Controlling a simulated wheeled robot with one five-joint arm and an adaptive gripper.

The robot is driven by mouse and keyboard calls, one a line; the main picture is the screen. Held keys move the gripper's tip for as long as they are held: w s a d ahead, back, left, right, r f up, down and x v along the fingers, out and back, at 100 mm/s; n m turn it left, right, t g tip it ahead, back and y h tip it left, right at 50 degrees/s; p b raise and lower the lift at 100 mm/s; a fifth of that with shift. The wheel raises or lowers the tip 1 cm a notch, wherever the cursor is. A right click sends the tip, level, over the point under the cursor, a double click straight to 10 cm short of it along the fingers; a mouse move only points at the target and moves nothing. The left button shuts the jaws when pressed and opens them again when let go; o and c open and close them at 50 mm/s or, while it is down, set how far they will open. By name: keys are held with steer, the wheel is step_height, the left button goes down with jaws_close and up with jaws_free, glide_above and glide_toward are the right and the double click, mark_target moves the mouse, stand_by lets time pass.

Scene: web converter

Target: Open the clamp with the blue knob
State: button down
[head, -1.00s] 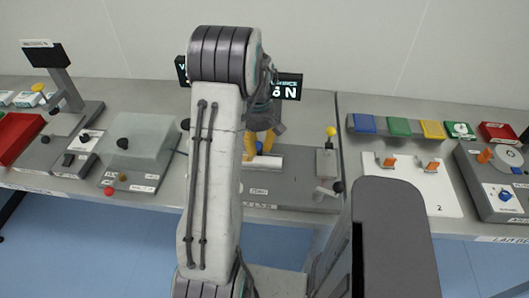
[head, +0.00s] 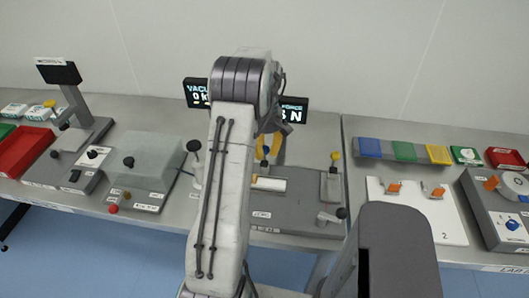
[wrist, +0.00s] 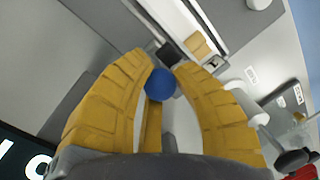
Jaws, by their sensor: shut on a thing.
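The blue knob (wrist: 160,84) shows in the wrist view between the yellow fingers of my gripper (wrist: 163,70). The fingers are closed around it, near their tips. A dark block and a pale bar lie just beyond the knob. In the head view my gripper (head: 268,150) is above the grey clamp fixture (head: 290,210), near its pale bar (head: 268,184), partly hidden by my arm. The clamp's joint is hard to make out, so I cannot tell how far it is open.
A black-knobbed lever (head: 194,147) stands left of my arm. A yellow-knobbed block (head: 331,183) and a black-knobbed handle (head: 341,213) are at the fixture's right. Two displays (head: 293,110) stand behind. A clear-covered box (head: 143,160) is at left, a white plate (head: 415,210) at right.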

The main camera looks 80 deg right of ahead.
steer(key=shift+w+d+r, duration=0.1)
steer(key=shift+d+r, duration=0.05)
steer(key=shift+d, duration=0.4)
steer(key=c, duration=0.9)
jaws_free()
steer(key=shift+a, duration=0.1)
steer(key=r, duration=0.4)
steer(key=d+r, duration=0.1)
steer(key=r, duration=0.6)
steer(key=shift+d+r, duration=0.25)
steer(key=shift+r, duration=0.1)
